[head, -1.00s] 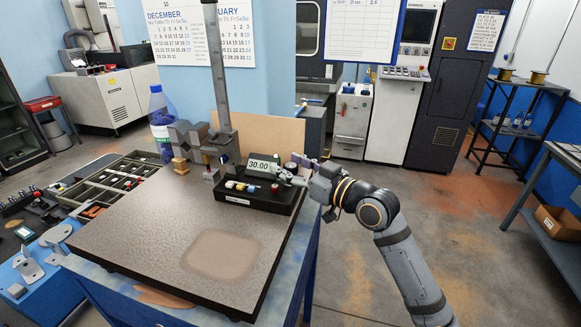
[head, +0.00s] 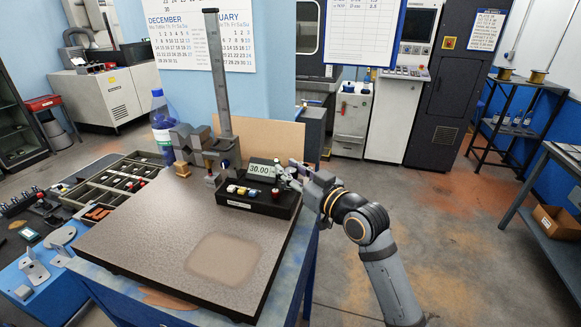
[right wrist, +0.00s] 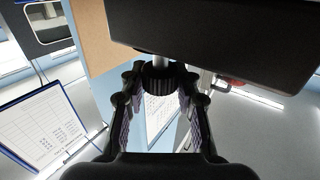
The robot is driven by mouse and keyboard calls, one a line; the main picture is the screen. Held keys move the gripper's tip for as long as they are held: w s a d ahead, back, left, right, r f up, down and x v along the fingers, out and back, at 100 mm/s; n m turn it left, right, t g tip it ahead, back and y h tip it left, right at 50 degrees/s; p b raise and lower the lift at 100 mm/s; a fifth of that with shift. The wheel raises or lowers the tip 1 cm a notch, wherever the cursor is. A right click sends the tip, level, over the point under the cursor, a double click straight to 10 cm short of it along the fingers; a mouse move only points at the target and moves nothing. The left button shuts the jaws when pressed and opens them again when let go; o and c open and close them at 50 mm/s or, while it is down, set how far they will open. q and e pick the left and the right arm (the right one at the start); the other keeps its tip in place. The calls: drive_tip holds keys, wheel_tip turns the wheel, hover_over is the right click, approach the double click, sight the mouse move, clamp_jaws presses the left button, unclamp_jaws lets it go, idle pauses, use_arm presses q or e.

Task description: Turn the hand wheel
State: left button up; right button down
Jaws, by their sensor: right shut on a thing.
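The height gauge has a black base (head: 262,204), a tall grey column (head: 219,75) and a display (head: 265,169) that reads 30.00. It stands upright on the speckled plate. The hand wheel (right wrist: 158,84), dark and ribbed on a short metal shaft, shows in the right wrist view. My right gripper (head: 296,173) is at the right side of the gauge. In the right wrist view the fingers of my right gripper (right wrist: 160,76) are closed on the wheel, one at each side. In the head view the fingers largely hide the wheel. My left gripper is not in view.
The speckled plate (head: 150,245) is bare in front of the gauge. A blue-capped bottle (head: 161,125) and a partitioned tray (head: 112,183) with small parts are at the left. A brown board (head: 285,138) stands behind the gauge. Open floor lies right of the bench.

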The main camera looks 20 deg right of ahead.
sight(291, 170)
drive_tip(key=c, duration=1)
unclamp_jaws()
drive_tip(key=shift+o, duration=0.2)
drive_tip(key=shift+r, duration=0.1)
wheel_tip(291, 170, up, 10)
drive_tip(key=shift+f, duration=0.1)
